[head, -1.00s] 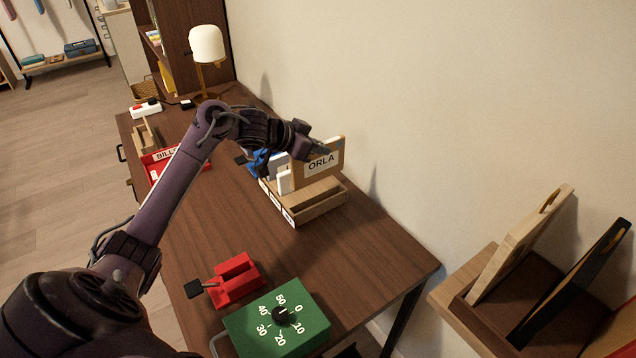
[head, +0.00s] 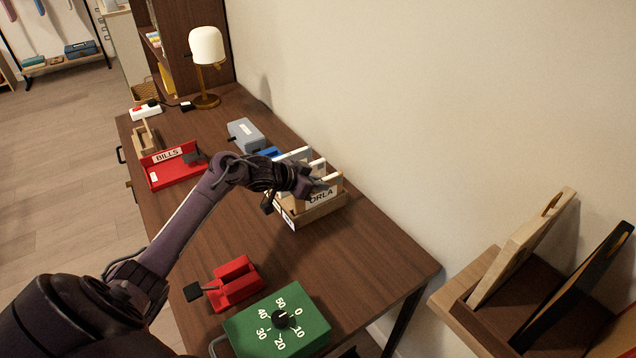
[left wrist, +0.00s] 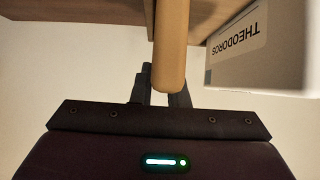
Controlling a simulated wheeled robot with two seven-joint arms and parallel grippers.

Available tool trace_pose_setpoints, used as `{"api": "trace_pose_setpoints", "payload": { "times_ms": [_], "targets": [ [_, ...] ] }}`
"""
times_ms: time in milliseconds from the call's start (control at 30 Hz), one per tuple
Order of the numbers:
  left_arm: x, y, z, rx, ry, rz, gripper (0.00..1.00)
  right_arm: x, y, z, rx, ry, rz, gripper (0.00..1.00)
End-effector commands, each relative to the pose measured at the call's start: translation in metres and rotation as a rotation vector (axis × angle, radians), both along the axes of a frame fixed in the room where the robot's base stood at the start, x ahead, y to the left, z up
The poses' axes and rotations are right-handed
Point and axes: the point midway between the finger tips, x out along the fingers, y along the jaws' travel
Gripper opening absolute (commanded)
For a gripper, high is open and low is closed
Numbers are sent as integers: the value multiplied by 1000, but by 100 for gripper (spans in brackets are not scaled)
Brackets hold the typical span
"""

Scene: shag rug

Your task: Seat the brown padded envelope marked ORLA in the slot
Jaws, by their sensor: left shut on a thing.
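The brown padded envelope marked ORLA (head: 332,191) stands upright in the front part of the wooden sorter (head: 322,213), its lower part hidden behind the sorter's front wall. My left gripper (head: 318,186) is shut on the envelope's upper edge. In the left wrist view the envelope (left wrist: 172,45) shows edge-on between the fingers (left wrist: 164,92). A white item marked THEODOROS (left wrist: 262,45) stands beside it with a gap. Whether the envelope touches the slot floor is hidden. My right gripper is not in view.
Pale items (head: 296,156) fill the sorter's rear. A grey box (head: 245,134) and blue object lie behind it. A red BILLS tray (head: 170,178) is at left, a red holder (head: 236,284) and green timer (head: 277,330) in front. The desk right of the sorter is clear.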

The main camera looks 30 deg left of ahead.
Motion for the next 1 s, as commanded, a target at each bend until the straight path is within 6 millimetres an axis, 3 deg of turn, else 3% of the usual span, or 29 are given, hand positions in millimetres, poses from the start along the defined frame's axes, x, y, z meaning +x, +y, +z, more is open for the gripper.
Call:
{"api": "trace_pose_setpoints", "payload": {
  "times_ms": [100,133,300,667,1000],
  "targets": [
    [0,0,-3,0,0,0,0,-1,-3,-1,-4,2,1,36],
    [0,0,-3,0,0,0,15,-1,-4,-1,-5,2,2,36],
    [0,0,-3,0,0,0,36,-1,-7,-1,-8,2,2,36],
    [-2,1,2,1,-1,0,36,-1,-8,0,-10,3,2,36],
    [-53,22,38,4,1,0,36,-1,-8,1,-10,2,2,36]
  ]
}}
